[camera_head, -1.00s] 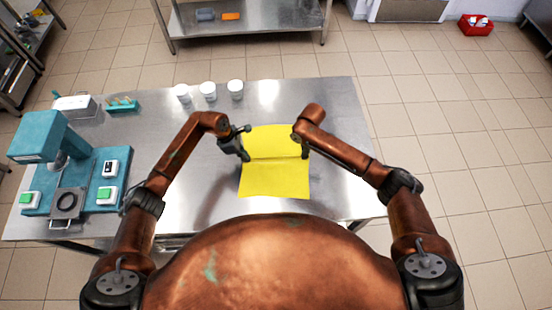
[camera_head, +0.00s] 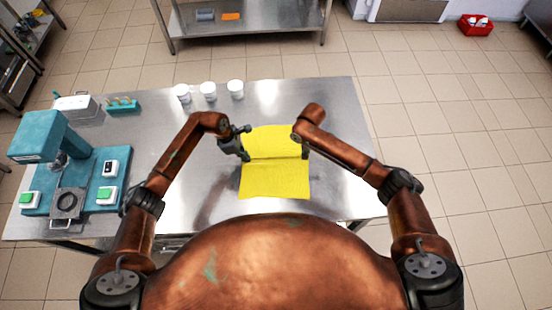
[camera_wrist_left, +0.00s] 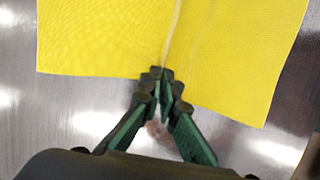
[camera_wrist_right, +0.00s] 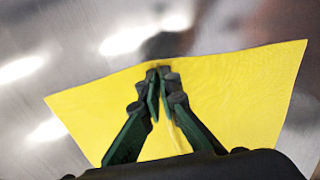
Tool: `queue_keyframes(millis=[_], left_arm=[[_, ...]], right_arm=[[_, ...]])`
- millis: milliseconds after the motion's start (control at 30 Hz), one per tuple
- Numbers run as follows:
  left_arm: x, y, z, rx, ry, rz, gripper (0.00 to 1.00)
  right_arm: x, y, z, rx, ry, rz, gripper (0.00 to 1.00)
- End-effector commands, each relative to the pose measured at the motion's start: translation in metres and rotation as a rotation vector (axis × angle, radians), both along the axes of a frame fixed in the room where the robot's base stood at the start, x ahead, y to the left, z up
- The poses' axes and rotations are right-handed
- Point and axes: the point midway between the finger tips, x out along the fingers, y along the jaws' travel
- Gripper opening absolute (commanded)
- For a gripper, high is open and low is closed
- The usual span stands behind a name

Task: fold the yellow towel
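The yellow towel (camera_head: 275,180) lies on the steel table in front of me, with a crease or raised ridge running left to right across its middle. My left gripper (camera_head: 245,158) is at the left end of this ridge. In the left wrist view its fingertips (camera_wrist_left: 160,75) are together on the towel's edge (camera_wrist_left: 100,40), where the ridge begins. My right gripper (camera_head: 305,154) is at the right end of the ridge. In the right wrist view its fingertips (camera_wrist_right: 160,72) are together at the towel's edge (camera_wrist_right: 240,90). Both appear to pinch the cloth.
A teal machine (camera_head: 45,140) stands at the table's left. Three white cups (camera_head: 208,91) stand at the back edge, with a teal rack (camera_head: 122,105) and a metal container (camera_head: 76,106) further left. The steel table (camera_head: 340,120) is bare right of the towel.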

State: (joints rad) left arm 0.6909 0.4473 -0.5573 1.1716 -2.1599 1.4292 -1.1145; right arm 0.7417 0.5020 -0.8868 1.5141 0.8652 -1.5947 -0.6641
Motion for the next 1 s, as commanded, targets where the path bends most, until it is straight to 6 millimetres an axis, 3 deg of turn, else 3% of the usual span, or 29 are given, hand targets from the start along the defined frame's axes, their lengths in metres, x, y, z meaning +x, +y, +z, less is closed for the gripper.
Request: queue_keyframes(millis=[467,1000], left_arm=[[-0.001,0.001,0.001,0.004,0.002,0.0,0.0],[0.001,0.0,0.047,0.001,-0.009,0.0,0.0]], right_arm=[[-0.001,0.0,0.003,-0.001,0.001,0.0,0.0],[0.001,0.0,0.047,0.0,-0.009,0.0,0.0]])
